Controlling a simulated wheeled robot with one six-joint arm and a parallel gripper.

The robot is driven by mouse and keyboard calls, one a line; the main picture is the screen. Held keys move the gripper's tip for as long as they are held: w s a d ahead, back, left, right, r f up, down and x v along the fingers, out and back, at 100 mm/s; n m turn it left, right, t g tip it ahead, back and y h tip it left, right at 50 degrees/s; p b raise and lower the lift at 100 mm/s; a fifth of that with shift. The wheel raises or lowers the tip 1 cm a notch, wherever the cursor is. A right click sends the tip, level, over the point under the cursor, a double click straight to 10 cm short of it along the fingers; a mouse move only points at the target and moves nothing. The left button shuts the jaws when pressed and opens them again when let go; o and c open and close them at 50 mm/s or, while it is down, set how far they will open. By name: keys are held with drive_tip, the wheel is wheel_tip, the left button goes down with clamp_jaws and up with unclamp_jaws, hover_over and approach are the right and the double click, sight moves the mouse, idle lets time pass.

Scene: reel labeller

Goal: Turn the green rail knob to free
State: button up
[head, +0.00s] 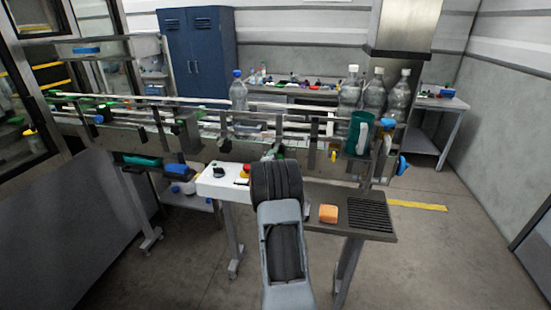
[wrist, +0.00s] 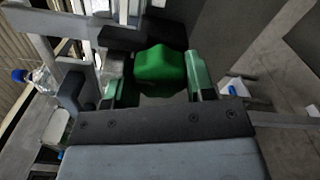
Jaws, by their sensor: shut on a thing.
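The green rail knob (wrist: 160,68) sits in the middle of the wrist view, right in front of my gripper (wrist: 155,88). One finger is on each side of it, and my gripper is shut on it. The knob has a lobed, faceted shape. Its pointer or any marking cannot be made out. In the head view my arm reaches forward to the conveyor and hides the knob and most of my gripper.
The conveyor (head: 215,148) runs across the head view with several clear bottles (head: 374,95) at its right end. A white control box (head: 222,184) stands left of my arm. An orange sponge (head: 328,213) lies on the small dark table (head: 318,195) to the right.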

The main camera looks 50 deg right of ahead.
drive_tip(key=shift+n, duration=0.4)
drive_tip(key=o, duration=0.9)
drive_tip(key=b+v, duration=0.2)
drive_tip(key=v, duration=1.2)
drive_tip(key=shift+b, duration=0.35)
drive_tip(key=shift+w, duration=0.1)
